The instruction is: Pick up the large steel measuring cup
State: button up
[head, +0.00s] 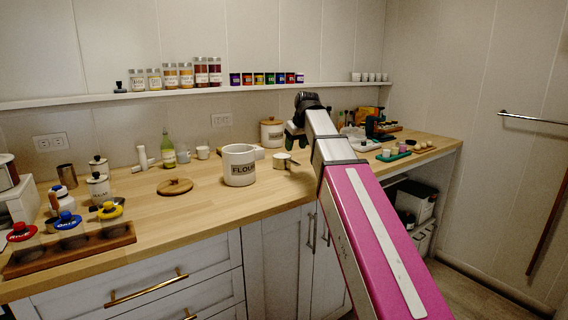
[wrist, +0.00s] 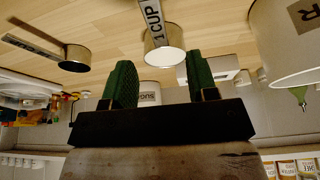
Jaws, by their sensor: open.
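A steel measuring cup (wrist: 166,55) with a handle marked "1 CUP" is in the upper middle of the wrist view. It also shows on the counter right of the flour canister in the head view (head: 280,161). My gripper (wrist: 158,62) has its two green fingers apart, with nothing between them. The cup appears just beyond the fingertips, roughly in line with the gap. In the head view my gripper (head: 296,132) is above the counter, behind and right of the cup. A second steel cup (wrist: 74,58) with a long handle lies to the left in the wrist view.
The white flour canister (head: 239,177) stands close left of the cup. A sugar canister (head: 271,133) stands at the back, near my gripper. A wooden lid (head: 175,187) lies further left. A shelf (head: 190,92) with jars runs along the wall.

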aim_at(291, 160)
jog(key=x, duration=0.9)
jog(key=shift+w, duration=0.3)
jog(key=shift+c, duration=0.3)
grip_shut()
